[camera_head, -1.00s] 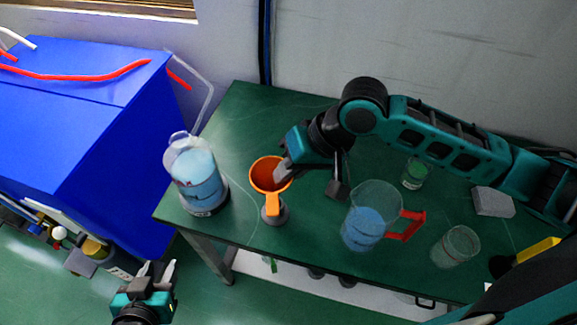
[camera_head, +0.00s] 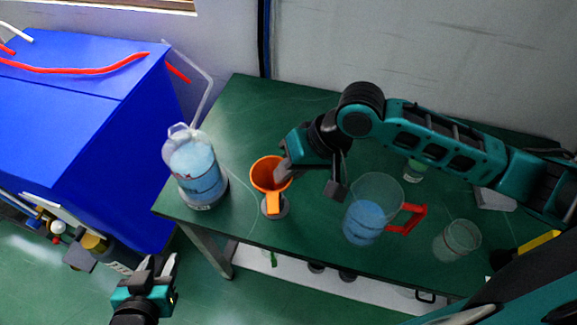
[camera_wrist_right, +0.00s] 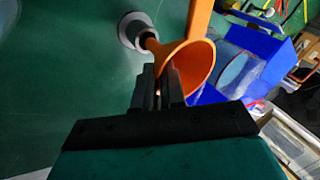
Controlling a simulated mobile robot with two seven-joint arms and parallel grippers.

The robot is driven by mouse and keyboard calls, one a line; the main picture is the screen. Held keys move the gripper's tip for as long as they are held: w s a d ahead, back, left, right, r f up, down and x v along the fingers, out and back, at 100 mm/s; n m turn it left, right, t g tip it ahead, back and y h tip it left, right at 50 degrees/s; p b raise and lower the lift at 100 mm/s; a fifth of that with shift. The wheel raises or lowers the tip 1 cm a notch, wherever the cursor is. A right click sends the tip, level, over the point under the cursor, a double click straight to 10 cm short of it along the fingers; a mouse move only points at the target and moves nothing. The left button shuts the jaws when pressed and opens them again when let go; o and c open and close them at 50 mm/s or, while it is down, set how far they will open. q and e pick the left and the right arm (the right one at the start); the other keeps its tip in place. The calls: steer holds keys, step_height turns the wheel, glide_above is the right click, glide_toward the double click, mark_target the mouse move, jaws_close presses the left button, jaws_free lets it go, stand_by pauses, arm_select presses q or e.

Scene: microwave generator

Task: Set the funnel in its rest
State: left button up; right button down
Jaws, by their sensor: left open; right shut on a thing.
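The orange funnel (camera_head: 269,171) is upright above the left part of the green table, its orange handle towards the front. My right gripper (camera_head: 283,169) is shut on the funnel's rim. The wrist view shows the gripper (camera_wrist_right: 157,85) at the rim of the funnel (camera_wrist_right: 194,64). The round grey rest (camera_head: 279,211) is under the funnel, partly hidden by the handle. In the wrist view the narrow spout points at the rest (camera_wrist_right: 128,27) and overlaps it; I cannot tell whether it is inside. My left gripper (camera_head: 156,270) is open and empty, off the table's front left.
A clear vessel of blue liquid (camera_head: 197,172) stands left of the funnel. A jug of blue liquid (camera_head: 366,222) with a red handle stands right, beside an empty glass beaker (camera_head: 457,240). A green-filled glass (camera_head: 414,171) and grey block (camera_head: 494,198) are behind.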

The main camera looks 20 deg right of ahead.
steer(key=shift+f+b, duration=0.6)
steer(key=shift+f, duration=1.7)
steer(key=c, duration=1.1)
jaws_free()
steer(key=shift+c, duration=0.2)
steer(key=p+v, duration=0.2)
steer(key=v, duration=1.1)
steer(key=shift+w, duration=0.1)
